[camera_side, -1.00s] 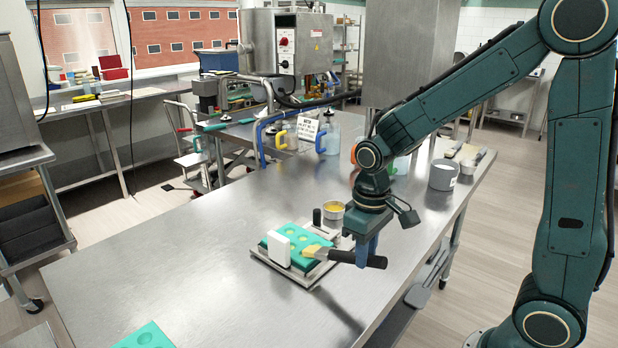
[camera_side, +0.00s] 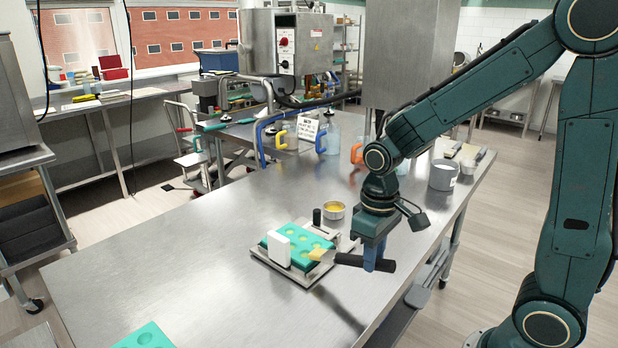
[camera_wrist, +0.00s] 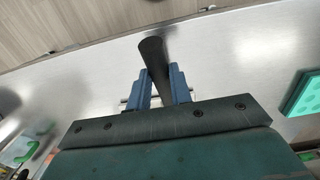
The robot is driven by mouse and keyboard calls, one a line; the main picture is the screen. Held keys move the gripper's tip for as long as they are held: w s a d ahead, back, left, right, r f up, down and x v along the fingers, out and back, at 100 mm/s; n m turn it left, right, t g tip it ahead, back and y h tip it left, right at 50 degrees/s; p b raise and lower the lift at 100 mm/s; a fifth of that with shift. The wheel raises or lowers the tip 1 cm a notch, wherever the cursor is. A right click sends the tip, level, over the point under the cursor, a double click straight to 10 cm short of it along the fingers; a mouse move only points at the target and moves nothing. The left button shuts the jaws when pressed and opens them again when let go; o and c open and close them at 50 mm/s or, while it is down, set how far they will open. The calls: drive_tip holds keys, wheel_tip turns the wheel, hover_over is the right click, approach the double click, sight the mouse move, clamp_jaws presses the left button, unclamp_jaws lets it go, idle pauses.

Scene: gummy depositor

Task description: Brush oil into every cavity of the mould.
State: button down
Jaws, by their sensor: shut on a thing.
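The teal mould (camera_side: 306,241) with round cavities sits on a metal tray (camera_side: 300,284) on the steel table. Some cavities look yellowish; whether each is oiled is too small to tell. A white block (camera_side: 280,251) stands at the mould's left end. My gripper (camera_side: 374,262) is shut on the black handle of the brush (camera_side: 349,260). The brush lies roughly level, its pale bristles pointing left at the mould's right edge; I cannot tell whether they touch it. In the wrist view the blue fingers grip the black handle (camera_wrist: 153,58), and the mould's edge (camera_wrist: 304,93) shows at right.
A small metal cup of yellow oil (camera_side: 335,210) stands behind the mould. A black upright knob (camera_side: 317,216) rises at the tray's back. Another teal mould (camera_side: 148,337) lies at the front left. A grey pot (camera_side: 443,174) and jugs stand further back.

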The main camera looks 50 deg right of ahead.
drive_tip(key=shift+r, duration=0.1)
drive_tip(key=shift+r, duration=3.45)
